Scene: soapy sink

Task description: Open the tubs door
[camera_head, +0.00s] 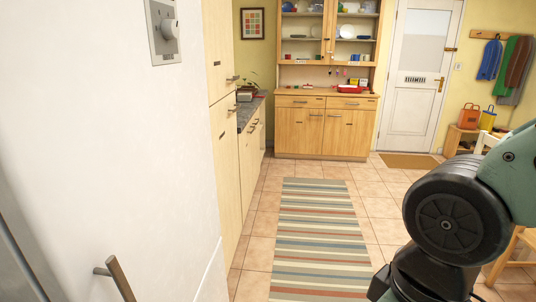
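No door marked as the tubs door can be made out. A large white upright surface (100,130) fills the left side, close to me. A metal bar handle (120,278) shows on it near the bottom edge, and its lower end is cut off. A grey plate with a round knob (168,28) is at its upper right. A white door (415,65) with a pale upper panel stands shut in the far wall. My arm shows at the right edge, apart from all of these. My gripper is not in view.
Tall wooden cabinets (226,130) and a dark counter (247,108) line the left side. A wooden dresser (325,125) stands at the back. A striped rug (315,235) covers the clear middle floor. A wooden seat (515,250) is partly hidden behind my arm.

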